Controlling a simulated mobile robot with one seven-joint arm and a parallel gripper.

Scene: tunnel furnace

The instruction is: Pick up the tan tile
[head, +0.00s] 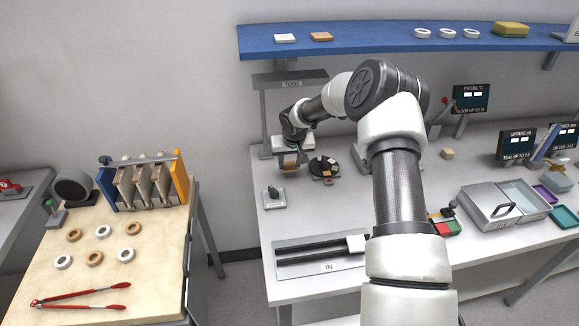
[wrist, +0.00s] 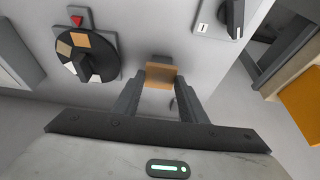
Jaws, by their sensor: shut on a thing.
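My gripper (head: 291,155) is over the left part of the white bench, below the TONE sign. In the wrist view, my gripper (wrist: 161,82) is shut on the tan tile (wrist: 160,76), a small flat square between its two fingertips. The tile (head: 290,164) also shows small below my gripper in the head view. Its lower edge is close to the bench top; I cannot tell whether it touches.
A dark dial with tan and white patches (wrist: 76,50) is left of the tile in the wrist view. A small switch box (head: 273,198) stands in front. A blue shelf (head: 370,40) hangs above. A tan block (head: 447,153) lies farther right.

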